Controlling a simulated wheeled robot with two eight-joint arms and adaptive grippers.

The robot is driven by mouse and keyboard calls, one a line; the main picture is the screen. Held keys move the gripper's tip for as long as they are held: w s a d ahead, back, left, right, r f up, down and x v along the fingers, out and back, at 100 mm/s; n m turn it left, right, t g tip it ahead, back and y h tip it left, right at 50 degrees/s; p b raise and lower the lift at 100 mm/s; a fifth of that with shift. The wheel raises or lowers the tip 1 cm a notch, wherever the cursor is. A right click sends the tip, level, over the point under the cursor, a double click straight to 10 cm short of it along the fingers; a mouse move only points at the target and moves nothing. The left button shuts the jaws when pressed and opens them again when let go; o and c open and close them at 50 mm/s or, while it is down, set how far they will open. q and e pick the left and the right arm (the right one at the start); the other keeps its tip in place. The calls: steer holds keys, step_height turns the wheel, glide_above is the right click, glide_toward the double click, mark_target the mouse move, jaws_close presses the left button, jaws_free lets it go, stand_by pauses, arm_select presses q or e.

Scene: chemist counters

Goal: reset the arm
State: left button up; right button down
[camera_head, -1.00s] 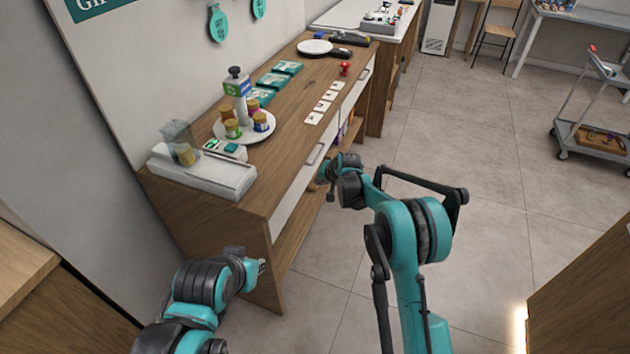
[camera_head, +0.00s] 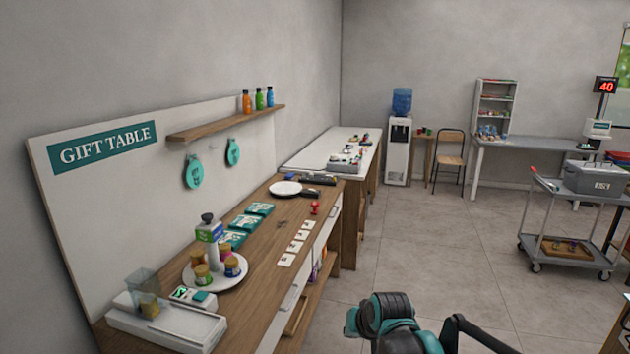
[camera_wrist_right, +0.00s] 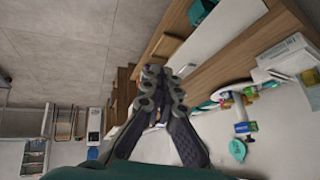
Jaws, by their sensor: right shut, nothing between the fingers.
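My right arm (camera_head: 400,327) shows at the bottom of the head view, in front of the wooden gift table. Its gripper is not visible there. In the right wrist view my right gripper (camera_wrist_right: 158,80) is shut, its dark fingers meeting with nothing between them. It seems to be apart from the table and its goods, which lie beyond it in that view. My left arm and left gripper are out of both current views.
The gift table (camera_head: 262,283) carries a round stand (camera_head: 240,279) with several jars, a white scale (camera_head: 170,332), teal boxes (camera_head: 245,222) and cards. A white counter (camera_head: 310,154), a water dispenser (camera_head: 397,150) and a cart (camera_head: 565,228) stand farther back. The floor (camera_head: 440,245) between is clear.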

steer(key=s+d+f+h, duration=0.1)
steer(key=s+d, duration=0.3)
steer(key=s, duration=0.7)
steer(key=s+d+f+n+h, duration=0.1)
steer(key=s+d, duration=0.4)
steer(key=s, duration=0.7)
steer(key=shift+s+f+t, duration=0.3)
steer(key=shift+f, duration=0.25)
